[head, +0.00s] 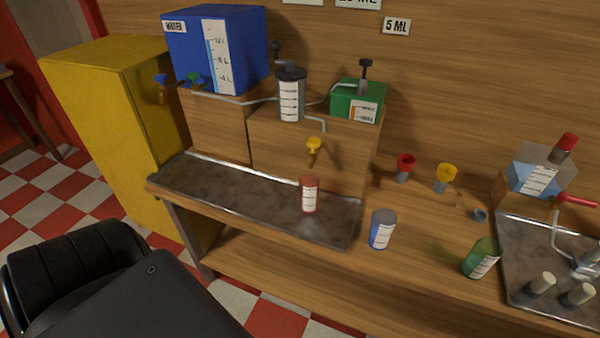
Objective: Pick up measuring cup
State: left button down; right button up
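Several small cups with white scale labels stand on the workbench, and I cannot tell which one the task means. A red-banded cup (309,195) stands upright on the long metal tray (235,198), below a yellow tap. A blue-banded cup (382,229) stands on the wood just right of that tray. A green-banded cup (481,258) stands tilted in view, near the right metal tray (520,238). Neither of my grippers shows in the head view.
A blue water tank (186,60), a grey graduated cylinder (290,97) and a green box (346,102) sit on the raised ledge. Red (404,170) and yellow (445,179) funnel-like pieces stand behind the cups. A flask (537,173) is at right. Wood between the cups is clear.

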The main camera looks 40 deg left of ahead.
aim_at(309, 182)
jog(key=u, duration=0.15)
jog(key=k, duration=0.2)
jog(key=u, duration=0.9)
